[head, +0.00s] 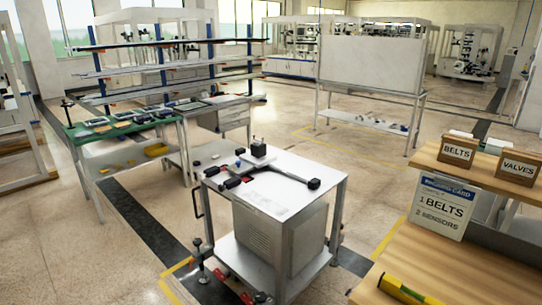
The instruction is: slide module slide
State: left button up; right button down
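A white cart (222,187) stands in the middle of the view. On its top lies a thin dark rail-like part (285,173) with a black end piece (314,184) near the right edge. A small black block (258,149) stands at the back of the top, beside a pale flat part. I cannot tell for sure which of these is the slide module. Neither of my grippers is in view.
A grey ribbed box (270,232) sits on the cart's lower shelf. A wooden bench (455,262) at right holds BELTS (457,152) and VALVES (517,168) boxes, a card (440,205) and a yellow level (408,290). A green-topped table (85,129) stands left. Floor between is open.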

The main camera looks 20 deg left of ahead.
aim_at(259, 157)
jog(key=i+j+z, duration=0.1)
jog(key=j, duration=0.25)
jog(key=i+j+z, duration=0.1)
jog(key=j, duration=0.25)
jog(key=i+j+z, duration=0.1)
jog(key=i+j, duration=0.15)
jog(key=j, duration=0.15)
jog(key=i+j+z, duration=0.1)
jog(key=j, duration=0.25)
jog(key=i+j+z, duration=0.1)
jog(key=j, duration=0.3)
jog(key=i+j+z, duration=0.1)
jog(key=j, duration=0.3)
jog(key=i, duration=0.05)
